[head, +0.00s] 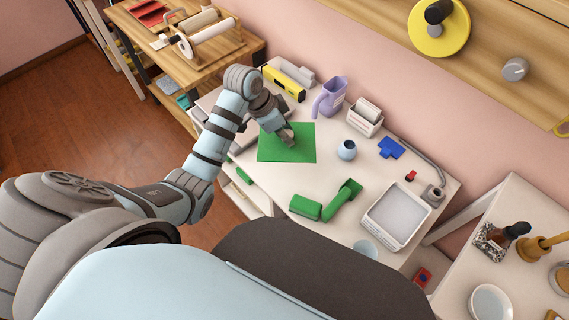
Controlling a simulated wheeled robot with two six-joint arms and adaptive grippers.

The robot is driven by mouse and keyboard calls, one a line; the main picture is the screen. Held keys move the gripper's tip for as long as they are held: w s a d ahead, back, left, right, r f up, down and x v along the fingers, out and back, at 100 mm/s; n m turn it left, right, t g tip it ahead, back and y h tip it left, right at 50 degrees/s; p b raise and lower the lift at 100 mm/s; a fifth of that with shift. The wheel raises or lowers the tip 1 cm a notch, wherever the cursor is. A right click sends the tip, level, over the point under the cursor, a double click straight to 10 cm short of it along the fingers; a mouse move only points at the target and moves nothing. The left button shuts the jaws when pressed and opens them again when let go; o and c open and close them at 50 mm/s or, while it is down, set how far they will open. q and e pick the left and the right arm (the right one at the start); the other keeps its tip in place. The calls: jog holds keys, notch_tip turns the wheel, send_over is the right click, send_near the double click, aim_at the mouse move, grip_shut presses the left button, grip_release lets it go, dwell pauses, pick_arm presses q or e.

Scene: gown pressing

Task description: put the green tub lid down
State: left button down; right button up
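The green tub lid (272,152) is a flat green square over the left part of the white table. I cannot tell whether it touches the tabletop or is held slightly above it. My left gripper (287,138) points down at the upper middle of the lid, with its fingertips at or just over the lid's surface. The fingers are small and partly hidden by the wrist, so their grip on the lid is unclear. My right gripper is out of view.
A purple jug (330,97), a white box (364,118), a yellow-fronted item (284,84) and a small blue-grey pot (347,150) stand behind or right of the lid. Green pieces (306,206), a blue piece (390,148) and a white basin (391,243) lie nearer or right.

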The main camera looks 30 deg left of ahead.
aim_at(269, 146)
pick_arm(q)
notch_tip(269, 146, down, 14)
jog(key=b, duration=0.3)
jog(key=shift+f, duration=0.2)
jog(key=shift+a, duration=0.1)
jog(key=c, duration=1.3)
grip_release()
jog(key=shift+r, duration=0.3)
jog(key=p+v, duration=0.3)
jog(key=v, duration=0.8)
jog(key=shift+s+a+r+p, duration=0.1)
jog(key=shift+a+r+p, duration=0.05)
jog(key=shift+r+p, duration=0.15)
